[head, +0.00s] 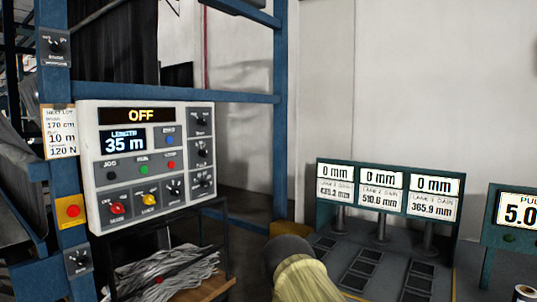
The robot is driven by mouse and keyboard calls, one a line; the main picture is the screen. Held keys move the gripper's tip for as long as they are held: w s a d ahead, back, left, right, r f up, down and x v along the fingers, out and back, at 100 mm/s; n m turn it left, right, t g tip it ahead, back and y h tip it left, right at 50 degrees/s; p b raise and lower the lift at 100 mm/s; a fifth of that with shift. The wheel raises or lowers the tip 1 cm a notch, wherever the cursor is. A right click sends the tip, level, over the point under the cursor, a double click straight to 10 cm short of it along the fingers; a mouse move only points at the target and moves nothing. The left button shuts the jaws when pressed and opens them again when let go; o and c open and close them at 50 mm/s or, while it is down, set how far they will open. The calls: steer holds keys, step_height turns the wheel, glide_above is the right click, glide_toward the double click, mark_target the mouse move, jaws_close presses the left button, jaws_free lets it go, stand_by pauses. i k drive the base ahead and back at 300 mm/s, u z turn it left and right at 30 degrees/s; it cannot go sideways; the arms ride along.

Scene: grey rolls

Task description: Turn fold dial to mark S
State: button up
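The white control panel (90,150) is at left, on a blue frame. It bears several dials: a red-knobbed dial (117,208), a yellow-knobbed dial (149,199), a black dial (174,189) beside them, and a right-hand column with a top dial (201,121), a middle dial (202,152) and a bottom dial (203,182). Separate dials sit on the frame post, an upper dial (56,46) and a lower dial (77,262). Their small labels are too blurred to tell which is the fold dial or where mark S is. My gripper is not in view.
The panel reads OFF and 35 m. A red button (73,210) on a yellow plate is left of it. Grey shreds (165,272) fill a low cart below. A triple 0 mm display (380,190) stands right. Part of my arm shows at bottom centre.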

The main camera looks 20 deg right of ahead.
mark_target(202, 153)
steer(key=z, duration=0.8)
steer(key=i, duration=1.1)
steer(key=u, duration=0.3)
